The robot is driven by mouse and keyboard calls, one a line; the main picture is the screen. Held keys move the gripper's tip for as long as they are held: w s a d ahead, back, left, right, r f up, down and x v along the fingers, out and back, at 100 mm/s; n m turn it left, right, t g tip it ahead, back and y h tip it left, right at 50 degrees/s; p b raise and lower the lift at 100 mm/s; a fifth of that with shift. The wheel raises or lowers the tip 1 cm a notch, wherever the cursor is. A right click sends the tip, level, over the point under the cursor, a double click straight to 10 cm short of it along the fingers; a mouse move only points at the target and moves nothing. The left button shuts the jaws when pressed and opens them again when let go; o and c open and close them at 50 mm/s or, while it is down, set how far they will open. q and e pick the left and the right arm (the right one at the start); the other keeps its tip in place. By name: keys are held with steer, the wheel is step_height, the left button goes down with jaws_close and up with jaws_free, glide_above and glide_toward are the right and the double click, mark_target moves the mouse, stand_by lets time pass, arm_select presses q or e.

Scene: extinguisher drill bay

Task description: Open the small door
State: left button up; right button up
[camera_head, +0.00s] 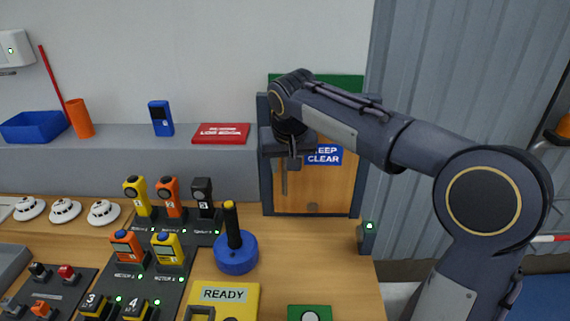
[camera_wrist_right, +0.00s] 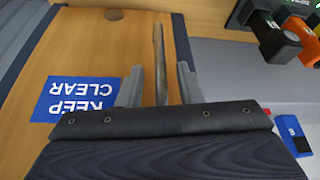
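The small door (camera_head: 330,186) is an orange-brown wooden panel in a dark frame at the back of the bench, with a blue KEEP CLEAR sign (camera_head: 328,154). It looks shut. Its upright bar handle (camera_head: 284,182) is near the left edge. My right gripper (camera_head: 291,152) is in front of the door's upper left part and hides some of it. In the right wrist view, the two fingers (camera_wrist_right: 160,72) are apart, with the handle (camera_wrist_right: 158,40) between them and gaps showing on both sides. My left gripper is not in view.
A blue base with a dark post (camera_head: 236,262) stands on the bench left of the door's front. Left of it is a board with several radios (camera_head: 168,240). A small device with a green light (camera_head: 367,238) stands at right. Bare bench lies before the door.

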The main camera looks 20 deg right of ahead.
steer(key=shift+w+f, duration=0.1)
steer(key=shift+f, duration=0.15)
jaws_close()
stand_by(0.3)
